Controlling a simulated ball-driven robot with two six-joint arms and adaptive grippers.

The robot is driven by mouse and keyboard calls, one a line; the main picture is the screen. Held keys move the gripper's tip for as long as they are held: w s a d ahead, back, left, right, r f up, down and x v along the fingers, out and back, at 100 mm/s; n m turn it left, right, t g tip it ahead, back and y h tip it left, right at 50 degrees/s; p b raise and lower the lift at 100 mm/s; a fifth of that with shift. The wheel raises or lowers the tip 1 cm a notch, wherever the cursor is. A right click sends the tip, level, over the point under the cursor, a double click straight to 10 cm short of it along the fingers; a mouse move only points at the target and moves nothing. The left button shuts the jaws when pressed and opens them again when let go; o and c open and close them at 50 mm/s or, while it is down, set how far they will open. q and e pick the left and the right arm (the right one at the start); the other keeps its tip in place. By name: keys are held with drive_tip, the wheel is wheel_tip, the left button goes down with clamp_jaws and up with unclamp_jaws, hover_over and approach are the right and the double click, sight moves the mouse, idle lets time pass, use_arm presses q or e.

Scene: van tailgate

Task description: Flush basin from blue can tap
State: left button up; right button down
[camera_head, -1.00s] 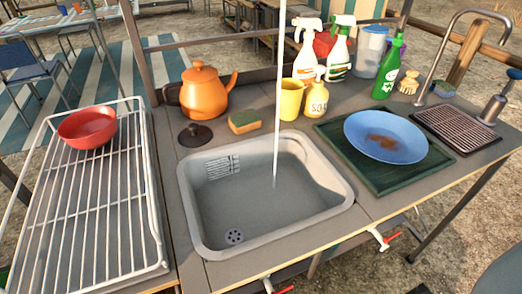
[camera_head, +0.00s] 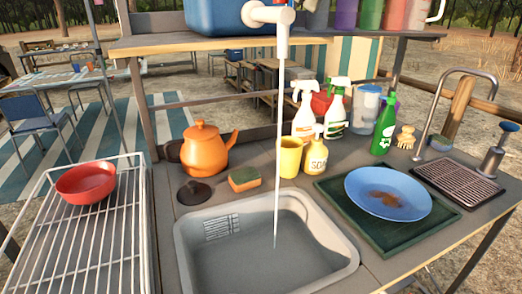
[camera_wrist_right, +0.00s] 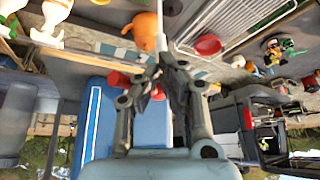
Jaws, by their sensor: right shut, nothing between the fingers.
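The blue can (camera_head: 228,17) stands on the raised shelf at the top of the head view, partly cut off. Its white tap (camera_head: 268,14) is running, and a thin water stream (camera_head: 279,130) falls into the grey basin (camera_head: 347,246). The basin's front and drain are out of frame. My right gripper (camera_wrist_right: 163,68) shows only in the right wrist view, with its fingers shut and empty. Red parts (camera_wrist_right: 118,78) and blue surfaces (camera_wrist_right: 153,122) lie behind the fingers there; I cannot tell whether they touch. My left gripper is not in view.
A sponge (camera_head: 244,179), orange kettle (camera_head: 204,152), yellow cup (camera_head: 290,157) and soap bottle (camera_head: 316,158) stand behind the basin. A stained blue plate (camera_head: 360,185) lies on a green tray to the right. A wire rack (camera_head: 95,235) with a red bowl (camera_head: 86,181) is at left.

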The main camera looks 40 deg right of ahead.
wheel_tip(320, 180, up, 6)
drive_tip(key=d+p, duration=0.1)
drive_tip(key=p, duration=0.4)
drive_tip(key=shift+w, duration=0.25)
drive_tip(key=shift+d, duration=0.1)
idle(0.4)
